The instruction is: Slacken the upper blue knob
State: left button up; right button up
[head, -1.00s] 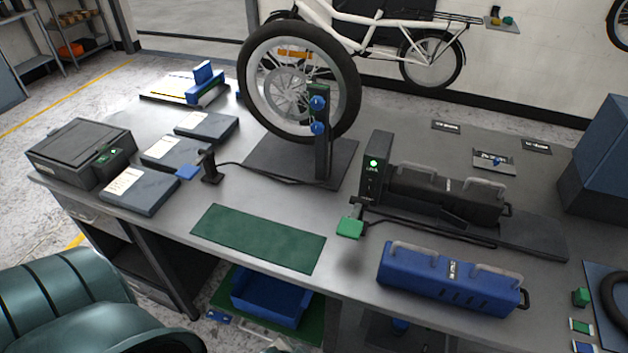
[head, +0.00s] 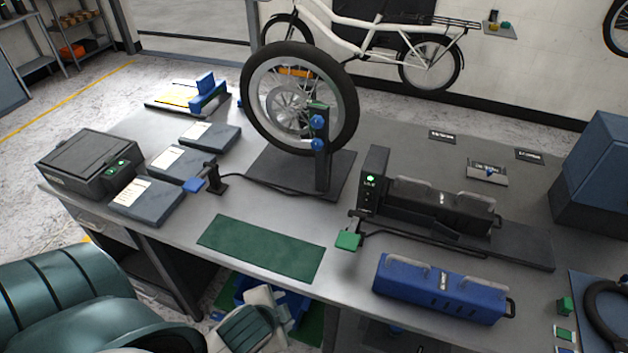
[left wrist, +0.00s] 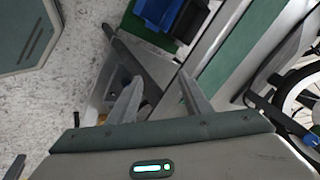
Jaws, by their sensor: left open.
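The upper blue knob (head: 318,122) sits on the dark upright of the wheel stand, beside the spoked wheel (head: 250,110). A second, lower blue knob (head: 317,145) is just below it on the same upright. My left gripper (head: 276,302) is at the bottom of the head view, in front of the bench edge and well away from the knobs. Its two grey fingers are apart and empty in the left wrist view (left wrist: 160,80). My right gripper is not in view.
A green mat (head: 262,248) lies at the bench front, with a blue battery pack (head: 440,290) to its right. A black charger-like unit (head: 374,180) stands behind that pack. A small blue-tipped stand (head: 215,180) is left of the wheel. A blue bin (left wrist: 165,14) sits under the bench.

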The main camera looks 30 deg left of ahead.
aim_at(316, 124)
pick_arm(q)
jog(key=w+a+r+m+t+y, duration=0.3)
jog(key=w+a+r+m+t, duration=0.2)
jog(key=w+a+r+m, duration=0.45)
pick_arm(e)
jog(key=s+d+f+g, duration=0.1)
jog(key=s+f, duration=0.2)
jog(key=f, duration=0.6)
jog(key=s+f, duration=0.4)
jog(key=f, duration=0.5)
pick_arm(q)
jog(key=w+r+m+t, duration=0.3)
jog(key=r+m, duration=0.4)
jog(key=r, duration=0.2)
jog(key=w+r+m+t+p, duration=0.1)
jog(key=w+r+m+t, duration=0.2)
jog(key=r+m, duration=0.3)
notch_tip(316, 124, up, 3)
jog(key=shift+w+d+m+h, duration=0.15)
jog(key=shift+d+m+h, duration=0.05)
jog(key=shift+m+h, duration=0.2)
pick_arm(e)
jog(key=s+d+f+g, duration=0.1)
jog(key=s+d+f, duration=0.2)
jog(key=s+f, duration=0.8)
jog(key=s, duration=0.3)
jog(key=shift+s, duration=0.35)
pick_arm(q)
jog(key=shift+w, duration=0.1)
